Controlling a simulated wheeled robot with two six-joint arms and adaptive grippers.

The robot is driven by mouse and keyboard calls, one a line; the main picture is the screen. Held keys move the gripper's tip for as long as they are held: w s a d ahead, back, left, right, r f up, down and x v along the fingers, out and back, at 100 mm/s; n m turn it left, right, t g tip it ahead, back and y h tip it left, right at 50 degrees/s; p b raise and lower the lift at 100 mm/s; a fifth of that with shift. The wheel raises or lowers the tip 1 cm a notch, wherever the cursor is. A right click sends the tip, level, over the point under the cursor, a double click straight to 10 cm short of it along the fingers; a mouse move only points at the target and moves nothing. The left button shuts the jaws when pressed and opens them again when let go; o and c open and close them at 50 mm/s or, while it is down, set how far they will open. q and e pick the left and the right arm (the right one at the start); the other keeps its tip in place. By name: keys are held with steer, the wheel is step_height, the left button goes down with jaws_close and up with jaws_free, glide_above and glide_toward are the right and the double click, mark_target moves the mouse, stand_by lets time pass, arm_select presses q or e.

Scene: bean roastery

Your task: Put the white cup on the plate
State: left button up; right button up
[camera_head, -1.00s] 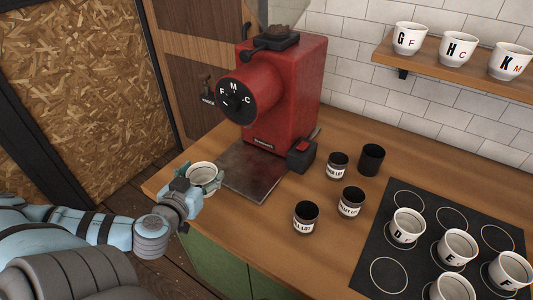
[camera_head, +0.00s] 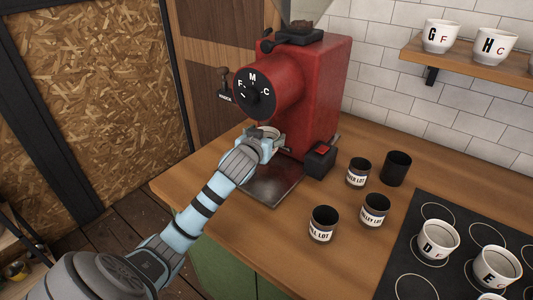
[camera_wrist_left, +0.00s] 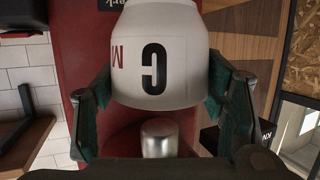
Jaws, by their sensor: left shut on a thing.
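The white cup (camera_head: 265,132) is held by my left gripper (camera_head: 272,144) below the red grinder's drum in the head view. Only part of its rim and side shows there. In the left wrist view the cup (camera_wrist_left: 155,60) fills the top middle, marked with a black "C" and a red "M", with a green finger on each side. The dark metal plate (camera_head: 272,190) lies on the counter in front of the grinder, partly hidden by my left arm. The cup appears raised above the plate's far part; the gap is hard to judge. My right gripper is not in view.
The red grinder (camera_head: 315,85) stands close behind the cup. A small dark box with a red top (camera_head: 321,158) sits right of the plate. Several dark canisters (camera_head: 323,224) stand farther right, beside a black mat (camera_head: 400,262) with white cups.

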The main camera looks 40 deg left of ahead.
arm_select(q)
step_height(320, 180, down, 5)
steer(key=shift+b, duration=0.7)
steer(key=shift+w+f, duration=0.15)
steer(key=shift+f, duration=0.1)
steer(key=shift+r, duration=0.1)
steer(key=o, duration=1.3)
